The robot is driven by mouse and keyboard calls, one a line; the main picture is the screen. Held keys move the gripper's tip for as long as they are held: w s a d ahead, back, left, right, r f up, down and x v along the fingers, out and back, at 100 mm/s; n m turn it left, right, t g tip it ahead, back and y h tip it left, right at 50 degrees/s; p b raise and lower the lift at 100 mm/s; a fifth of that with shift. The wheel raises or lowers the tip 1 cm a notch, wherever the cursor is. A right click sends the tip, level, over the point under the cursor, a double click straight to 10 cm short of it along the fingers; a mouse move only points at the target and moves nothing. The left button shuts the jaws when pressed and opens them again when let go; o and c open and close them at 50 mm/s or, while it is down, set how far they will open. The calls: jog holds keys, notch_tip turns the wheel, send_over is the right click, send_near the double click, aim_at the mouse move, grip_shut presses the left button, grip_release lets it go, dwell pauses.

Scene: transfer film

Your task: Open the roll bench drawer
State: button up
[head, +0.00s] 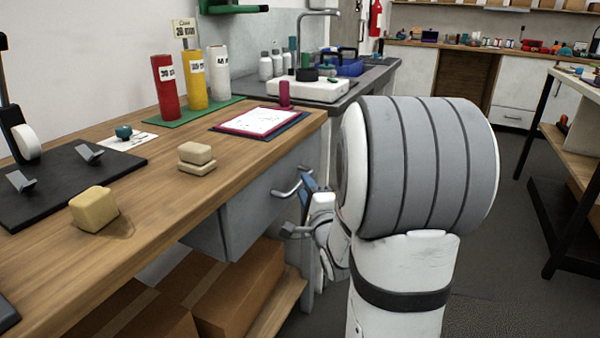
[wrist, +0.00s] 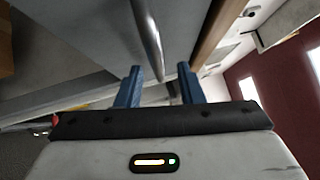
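The roll bench drawer (head: 255,208) is a grey front under the wooden bench top and looks shut. Its metal bar handle (head: 288,188) sticks out to the right, and the bar also shows in the wrist view (wrist: 147,32). My gripper (head: 306,181) is at the handle, partly hidden behind my arm. In the wrist view my gripper (wrist: 160,67) has two blue fingers standing apart, with the bar's near end between them in the picture. A gap shows on both sides of the bar. I cannot tell how deep the bar sits between the fingers.
The wooden bench top (head: 150,200) holds yellow blocks (head: 94,209), a clipboard (head: 258,121) and upright rolls (head: 167,86). Cardboard boxes (head: 240,288) fill the shelf below. A sink counter (head: 365,85) stands behind. A second bench (head: 575,150) is at the right, with free floor between.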

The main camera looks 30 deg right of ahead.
aim_at(301, 182)
jog(key=shift+w+d+r, duration=0.1)
jog(key=shift+w+d, duration=0.1)
jog(key=shift+w, duration=1.65)
jog(key=shift+c, duration=0.4)
grip_shut()
